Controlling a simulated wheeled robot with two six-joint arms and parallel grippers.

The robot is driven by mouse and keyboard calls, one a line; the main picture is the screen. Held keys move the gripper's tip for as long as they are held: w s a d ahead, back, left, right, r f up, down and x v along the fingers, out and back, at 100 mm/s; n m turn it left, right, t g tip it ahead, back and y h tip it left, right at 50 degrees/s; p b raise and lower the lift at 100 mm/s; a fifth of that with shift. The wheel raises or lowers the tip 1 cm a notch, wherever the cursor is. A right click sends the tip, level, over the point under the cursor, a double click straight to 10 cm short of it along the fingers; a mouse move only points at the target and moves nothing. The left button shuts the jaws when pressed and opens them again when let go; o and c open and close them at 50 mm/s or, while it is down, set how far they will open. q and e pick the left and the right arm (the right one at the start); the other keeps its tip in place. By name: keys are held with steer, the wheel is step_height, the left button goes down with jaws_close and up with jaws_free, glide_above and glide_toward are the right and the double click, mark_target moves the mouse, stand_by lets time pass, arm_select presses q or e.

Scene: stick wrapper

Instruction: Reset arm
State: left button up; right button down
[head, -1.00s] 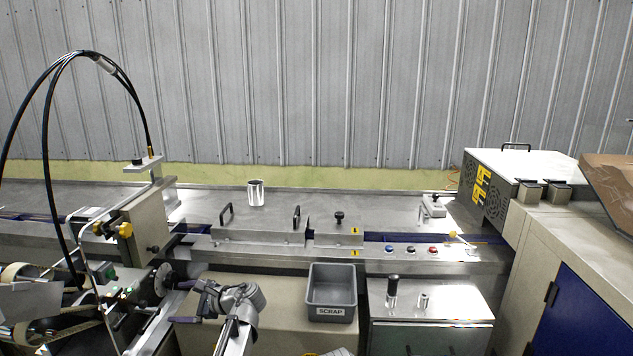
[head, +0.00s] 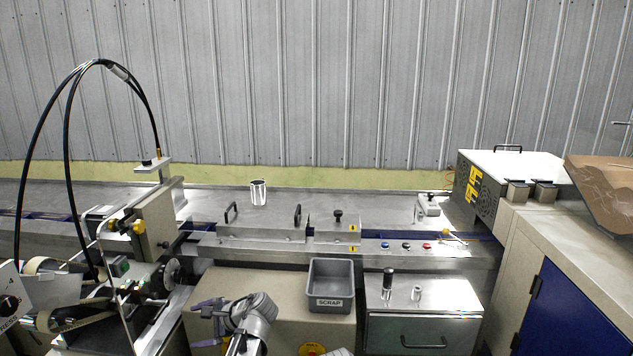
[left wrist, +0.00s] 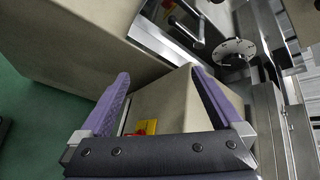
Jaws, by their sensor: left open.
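My left arm (head: 246,316) shows at the bottom of the head view, folded in front of the machine's beige lower panel. Its gripper (head: 204,323) points left, with its purple-grey fingers apart and nothing between them. In the left wrist view the left gripper (left wrist: 160,75) also shows open and empty, its two purple fingers spread over a beige cabinet (left wrist: 165,105). My right gripper is not in view.
A grey scrap bin (head: 331,302) is on the machine's front, beside a metal drawer unit (head: 424,332). A silver cylinder (head: 258,193) stands on the bench.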

arm_select(q)
steer(key=s+d+f+n+g+h+p, duration=0.1)
steer(key=s+d+n+g+h+p, duration=0.1)
steer(key=s+d, duration=0.8)
steer(key=s+d+f+n+g+h+p, duration=0.1)
steer(key=s+d+n+h+p, duration=0.4)
steer(key=s+d+h, duration=0.3)
steer(key=s+d+n, duration=0.1)
steer(key=s+d, duration=0.2)
steer(key=d, duration=0.3)
steer(key=shift+f+g, duration=0.3)
steer(key=shift+g, duration=0.1)
steer(key=shift+s, duration=0.1)
steer(key=shift+c, duration=0.2)
